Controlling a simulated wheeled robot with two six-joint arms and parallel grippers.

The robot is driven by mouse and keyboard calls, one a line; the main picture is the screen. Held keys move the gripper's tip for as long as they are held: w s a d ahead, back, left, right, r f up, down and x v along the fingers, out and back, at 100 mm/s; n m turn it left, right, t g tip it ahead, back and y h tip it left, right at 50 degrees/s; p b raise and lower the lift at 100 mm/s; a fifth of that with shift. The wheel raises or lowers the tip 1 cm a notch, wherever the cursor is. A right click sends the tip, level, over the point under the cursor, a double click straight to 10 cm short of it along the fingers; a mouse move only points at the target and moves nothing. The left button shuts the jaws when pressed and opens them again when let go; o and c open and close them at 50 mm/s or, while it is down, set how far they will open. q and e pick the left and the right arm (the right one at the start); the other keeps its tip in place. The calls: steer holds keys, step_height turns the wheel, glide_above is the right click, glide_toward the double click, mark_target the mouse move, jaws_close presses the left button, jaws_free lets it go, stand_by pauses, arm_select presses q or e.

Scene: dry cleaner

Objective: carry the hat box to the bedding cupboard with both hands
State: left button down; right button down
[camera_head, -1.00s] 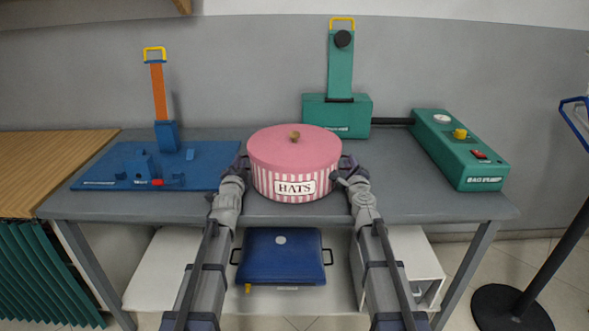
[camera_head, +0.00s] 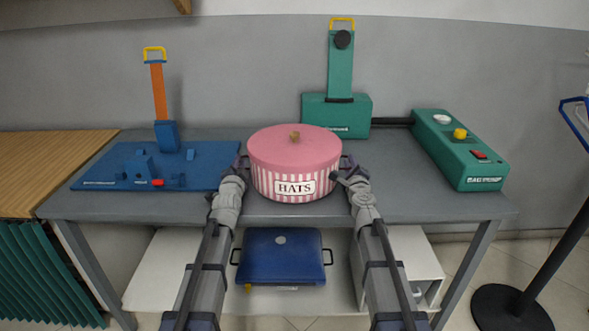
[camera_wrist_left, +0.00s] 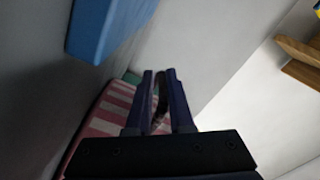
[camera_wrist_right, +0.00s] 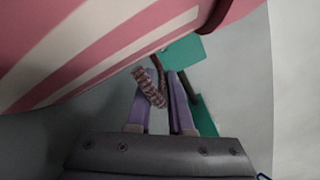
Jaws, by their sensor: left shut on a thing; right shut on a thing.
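The hat box (camera_head: 294,165) is round, with a pink lid, a brass-coloured knob, pink and white stripes and a "HATS" label. It is at the middle of the grey table in the head view. Its striped wall shows in the left wrist view (camera_wrist_left: 103,118) and the right wrist view (camera_wrist_right: 90,45). My left gripper (camera_head: 240,168) is shut on the handle at its left side. My right gripper (camera_head: 347,171) is shut on the handle at its right side. Whether the box's base touches the table is hard to tell. I see no bedding cupboard that I can identify.
A blue board device (camera_head: 155,175) with an orange post stands left on the grey table (camera_head: 420,208). A green press (camera_head: 337,115) and a green pump unit (camera_head: 460,150) stand behind and right. A blue case (camera_head: 282,260) lies on the shelf below. A dark post (camera_head: 560,260) stands at right.

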arm_select(q)
steer(key=shift+r, duration=0.1)
arm_select(e)
steer(key=shift+d+r, duration=0.1)
steer(key=shift+d, duration=0.05)
